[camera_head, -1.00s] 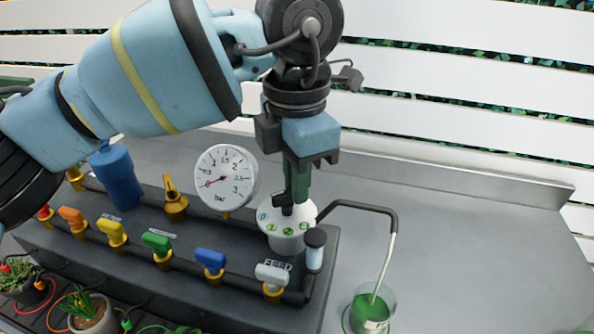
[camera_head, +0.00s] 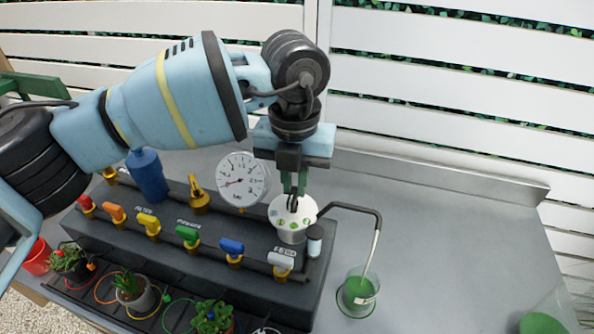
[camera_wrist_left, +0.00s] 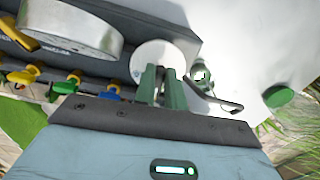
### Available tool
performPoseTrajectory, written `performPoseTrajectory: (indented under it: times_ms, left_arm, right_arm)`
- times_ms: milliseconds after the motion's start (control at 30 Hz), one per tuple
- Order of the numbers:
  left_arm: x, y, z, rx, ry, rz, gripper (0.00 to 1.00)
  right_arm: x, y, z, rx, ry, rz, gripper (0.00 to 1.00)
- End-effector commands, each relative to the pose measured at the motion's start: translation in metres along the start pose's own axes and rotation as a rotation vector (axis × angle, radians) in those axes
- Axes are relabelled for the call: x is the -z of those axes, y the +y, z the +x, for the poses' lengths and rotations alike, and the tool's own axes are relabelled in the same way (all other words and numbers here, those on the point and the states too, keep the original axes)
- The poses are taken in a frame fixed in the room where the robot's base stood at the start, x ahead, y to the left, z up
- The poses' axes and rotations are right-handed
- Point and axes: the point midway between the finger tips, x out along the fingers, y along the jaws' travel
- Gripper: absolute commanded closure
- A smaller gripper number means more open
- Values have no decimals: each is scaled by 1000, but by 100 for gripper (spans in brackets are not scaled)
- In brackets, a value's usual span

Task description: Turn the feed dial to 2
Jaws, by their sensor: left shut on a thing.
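The feed dial (camera_head: 290,226) is a white round knob housing with green marks on its top, at the right end of the dark manifold, above the FEED label. It also shows as a white disc in the left wrist view (camera_wrist_left: 160,56). My left gripper (camera_head: 292,198) points down onto the dial, its green fingers shut on the black pointer knob (camera_head: 293,204) at the top. In the left wrist view the two green fingers (camera_wrist_left: 160,78) reach over the disc. The fingers hide part of the dial face, and I cannot read the pointed number. My right gripper is not in view.
A pressure gauge (camera_head: 243,179) stands left of the dial. Coloured valve handles line the manifold (camera_head: 150,236). A bent pipe (camera_head: 358,209) leads to a beaker of green liquid (camera_head: 358,291). Potted plants (camera_head: 133,291) stand in front.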

Motion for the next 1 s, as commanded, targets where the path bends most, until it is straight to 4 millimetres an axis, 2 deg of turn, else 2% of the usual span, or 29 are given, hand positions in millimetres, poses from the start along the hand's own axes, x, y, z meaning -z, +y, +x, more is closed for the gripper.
performPoseTrajectory:
  times_ms: [33, 100, 300, 600, 1000]
  left_arm:
    - [0, 1, -7, -1, -6, -38, 100]
    - [0, 2, -6, -2, -7, -86, 100]
    - [0, 3, -5, 1, -6, -196, 100]
    - [0, 4, -3, 1, -4, -271, 100]
    - [0, 4, -2, 1, -4, -279, 100]
  right_arm:
    - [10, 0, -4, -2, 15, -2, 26]
    - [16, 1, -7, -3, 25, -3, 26]
    - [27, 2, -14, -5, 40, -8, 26]
    - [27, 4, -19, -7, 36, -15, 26]
    - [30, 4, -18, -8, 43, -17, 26]
